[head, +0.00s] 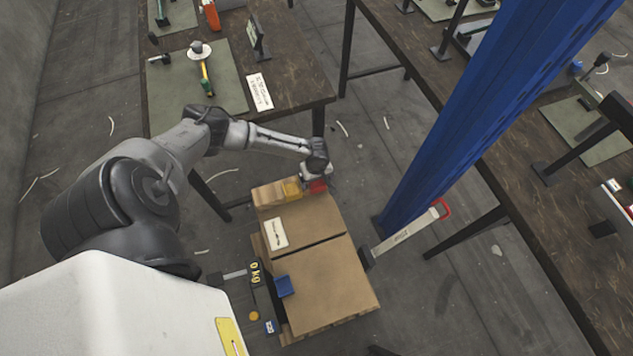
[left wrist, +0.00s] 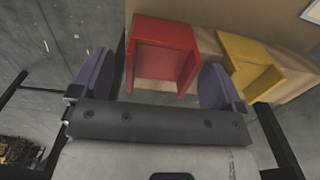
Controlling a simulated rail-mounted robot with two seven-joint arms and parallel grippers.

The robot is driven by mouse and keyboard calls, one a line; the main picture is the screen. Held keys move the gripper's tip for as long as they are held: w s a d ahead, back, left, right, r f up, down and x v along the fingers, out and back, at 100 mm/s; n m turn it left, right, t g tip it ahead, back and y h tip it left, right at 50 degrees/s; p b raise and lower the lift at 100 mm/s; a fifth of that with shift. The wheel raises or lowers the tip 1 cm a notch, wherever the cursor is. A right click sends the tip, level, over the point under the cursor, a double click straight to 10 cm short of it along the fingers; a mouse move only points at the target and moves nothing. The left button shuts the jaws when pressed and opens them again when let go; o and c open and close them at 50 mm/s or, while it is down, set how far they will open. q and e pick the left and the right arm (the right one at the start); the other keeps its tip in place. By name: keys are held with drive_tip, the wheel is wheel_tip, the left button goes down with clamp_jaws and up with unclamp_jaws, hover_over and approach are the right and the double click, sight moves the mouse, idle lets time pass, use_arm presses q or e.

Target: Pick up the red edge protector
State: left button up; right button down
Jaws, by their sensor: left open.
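The red edge protector (left wrist: 160,55) is an angled piece at the edge of a cardboard box (head: 305,222). In the left wrist view it lies between the two purple-grey fingers of my left gripper (left wrist: 158,88), which is open around it. Clear gaps to the fingers are hard to judge. In the head view my left gripper (head: 316,178) is at the far corner of the box, and the red edge protector (head: 317,186) shows just below it, partly hidden. My right gripper is not in view.
A yellow edge protector (left wrist: 250,65) sits beside the red one, close to one finger. A blue piece (head: 285,286) lies on the box's near side. A blue post (head: 470,130) and a red-handled lever (head: 408,233) stand to the right. Workbenches (head: 285,60) flank the boxes.

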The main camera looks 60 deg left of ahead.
use_arm(q)
drive_tip(key=c, duration=1)
drive_tip(key=shift+r, duration=0.1)
